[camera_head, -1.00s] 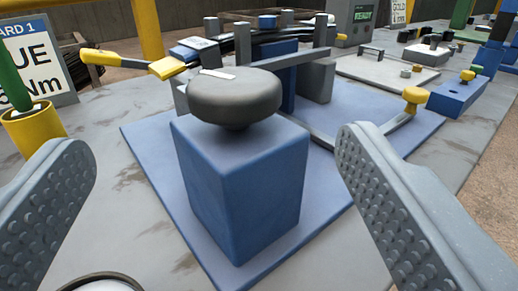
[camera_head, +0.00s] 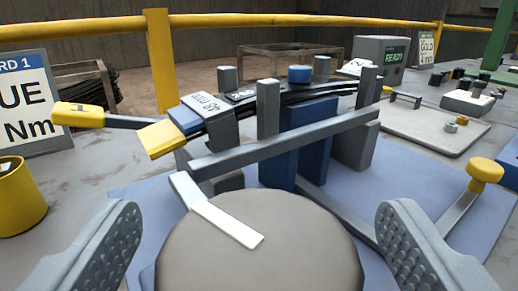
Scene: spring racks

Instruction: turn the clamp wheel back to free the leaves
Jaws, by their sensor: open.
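The clamp wheel (camera_head: 290,245) is a round grey disc with a white pointer mark (camera_head: 222,218) on its top, pointing up and left. It fills the lower middle of the view and hides most of its blue block. My gripper (camera_head: 255,240) is open, with one studded finger on each side of the wheel; I cannot tell whether either touches it. Behind the wheel, the dark stacked leaves (camera_head: 290,92) lie between grey upright posts, with a labelled grey band around their left part. A grey bar (camera_head: 285,143) crosses in front of the posts.
A yellow-handled lever (camera_head: 80,115) sticks out at the left, and a yellow-knobbed lever (camera_head: 484,172) rises at the right. A yellow cup (camera_head: 20,200) and a sign (camera_head: 30,105) stand at far left. A grey box reading READY (camera_head: 380,58) stands behind.

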